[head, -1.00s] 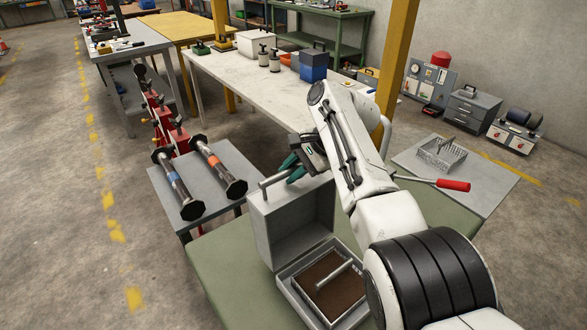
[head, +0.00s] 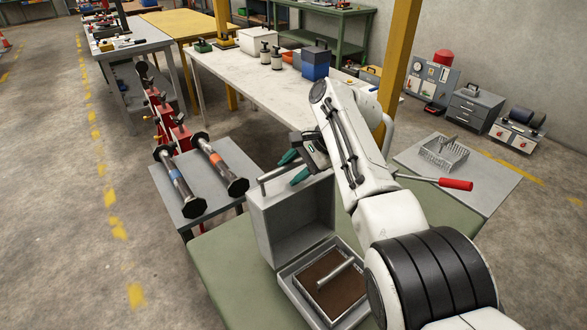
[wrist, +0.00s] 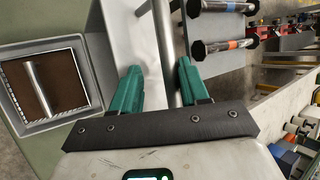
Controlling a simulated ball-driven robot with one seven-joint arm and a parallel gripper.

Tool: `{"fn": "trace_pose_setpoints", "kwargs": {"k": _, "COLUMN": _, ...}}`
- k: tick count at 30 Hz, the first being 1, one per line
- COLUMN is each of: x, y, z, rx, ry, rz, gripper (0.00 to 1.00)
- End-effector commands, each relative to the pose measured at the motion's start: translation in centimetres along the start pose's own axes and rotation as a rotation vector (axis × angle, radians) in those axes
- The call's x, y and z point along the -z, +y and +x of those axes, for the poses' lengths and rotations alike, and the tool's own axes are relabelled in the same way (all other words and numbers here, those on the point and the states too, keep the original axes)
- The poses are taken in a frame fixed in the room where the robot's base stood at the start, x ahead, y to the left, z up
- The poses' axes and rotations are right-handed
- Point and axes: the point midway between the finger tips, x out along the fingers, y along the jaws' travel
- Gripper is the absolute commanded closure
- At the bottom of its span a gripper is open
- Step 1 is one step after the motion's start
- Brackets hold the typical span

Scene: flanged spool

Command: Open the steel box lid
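The grey steel box lid (head: 293,218) stands upright, swung open, at the back of the box base (head: 290,284). The base holds a brown lining with a metal rod (head: 328,279) on it; they also show at the left of the wrist view. The lid's bar handle (head: 272,177) sticks out from its far side. My gripper (head: 288,169) is at this handle with its teal fingers apart. In the wrist view the handle (wrist: 164,45) runs between the open fingers (wrist: 160,72), with a gap visible on each side.
The box stands on a green-topped table (head: 222,271). A small grey table (head: 207,181) with two flanged spools is to the left. A red-handled lever (head: 455,184) and a wire basket (head: 443,154) are to the right. A long white bench (head: 262,92) stands behind.

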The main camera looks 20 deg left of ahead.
Motion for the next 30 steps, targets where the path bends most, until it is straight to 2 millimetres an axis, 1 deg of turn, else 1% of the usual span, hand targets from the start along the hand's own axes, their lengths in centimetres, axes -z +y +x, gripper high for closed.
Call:
{"fn": "trace_pose_setpoints", "kwargs": {"k": 5, "x": 0.0, "y": -0.1, "z": -1.5, "rx": 0.003, "ry": -0.001, "rz": 0.0, "gripper": 0.56}}
{"fn": "trace_pose_setpoints", "kwargs": {"k": 8, "x": 0.1, "y": 0.0, "z": -3.0, "rx": 0.004, "ry": 0.002, "rz": 0.001, "gripper": 0.56}}
{"fn": "trace_pose_setpoints", "kwargs": {"k": 15, "x": 0.1, "y": 0.0, "z": -7.7, "rx": 0.003, "ry": 0.002, "rz": 0.0, "gripper": 0.56}}
{"fn": "trace_pose_setpoints", "kwargs": {"k": 18, "x": 0.2, "y": 0.0, "z": -9.1, "rx": 0.002, "ry": 0.002, "rz": 0.001, "gripper": 0.56}}
{"fn": "trace_pose_setpoints", "kwargs": {"k": 21, "x": 0.1, "y": 0.0, "z": -10.0, "rx": 0.001, "ry": 0.001, "rz": 0.001, "gripper": 0.56}}
{"fn": "trace_pose_setpoints", "kwargs": {"k": 24, "x": 0.1, "y": 0.1, "z": -10.5, "rx": 0.0, "ry": 0.0, "rz": 0.001, "gripper": 0.56}}
{"fn": "trace_pose_setpoints", "kwargs": {"k": 30, "x": 0.1, "y": 0.0, "z": -10.7, "rx": -0.001, "ry": 0.0, "rz": 0.001, "gripper": 0.56}}
